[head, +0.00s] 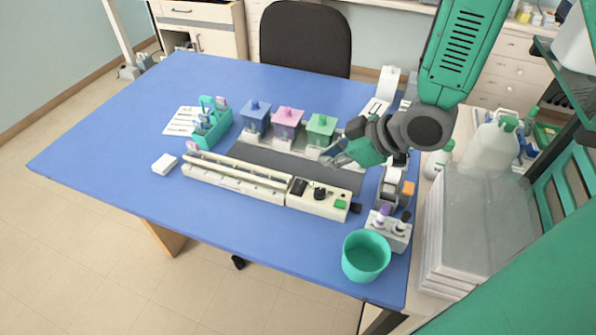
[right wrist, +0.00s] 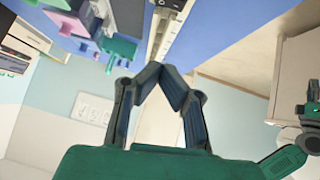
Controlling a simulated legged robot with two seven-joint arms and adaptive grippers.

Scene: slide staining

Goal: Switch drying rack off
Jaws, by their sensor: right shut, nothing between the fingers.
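The drying rack (head: 235,180) is a long cream unit with two rails, lying across the middle of the blue table. Its control box (head: 318,198) at the right end carries a black switch (head: 298,187), a dark knob (head: 319,193) and a green button or light (head: 340,204). I cannot tell the switch's position. My right gripper (head: 334,156) is above and behind the control box, apart from it, near the green staining jar (head: 320,128). In the right wrist view its fingertips (right wrist: 161,68) meet, with nothing between them. My left gripper is not in view.
Blue (head: 255,115) and pink (head: 287,122) jars stand behind the rack. A teal holder (head: 212,125) and a white block (head: 164,164) are at left. A teal cup (head: 366,256) and a bottle stand (head: 388,230) are at front right.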

